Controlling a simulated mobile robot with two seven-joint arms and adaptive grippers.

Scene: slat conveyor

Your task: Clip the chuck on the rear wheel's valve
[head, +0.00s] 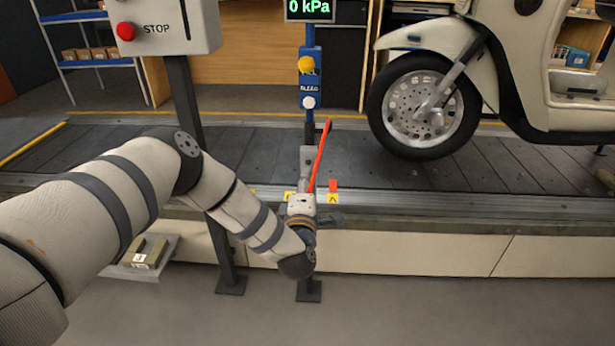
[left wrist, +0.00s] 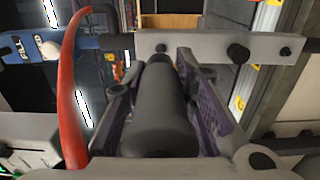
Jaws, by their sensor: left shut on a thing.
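My left gripper (head: 304,184) is at the pump post, below its buttons. In the left wrist view its two fingers (left wrist: 165,78) are closed on the sides of the chuck, a dark grey cylinder (left wrist: 160,115). A red hose (head: 321,155) rises beside the gripper; it curves along the left of the left wrist view (left wrist: 68,95). A pale bracket (left wrist: 205,45) crosses just beyond the chuck's far end; I cannot tell whether the chuck touches it. The scooter's front wheel (head: 424,105) stands on the conveyor at right. The rear wheel and its valve are out of view. My right gripper is not in view.
The blue post (head: 310,80) carries a display reading 0 kPa (head: 310,8) and FILL and BLEED buttons. A STOP box (head: 160,28) stands left on a dark post. The slat conveyor (head: 250,150) runs across. A small tray (head: 165,262) is low at left.

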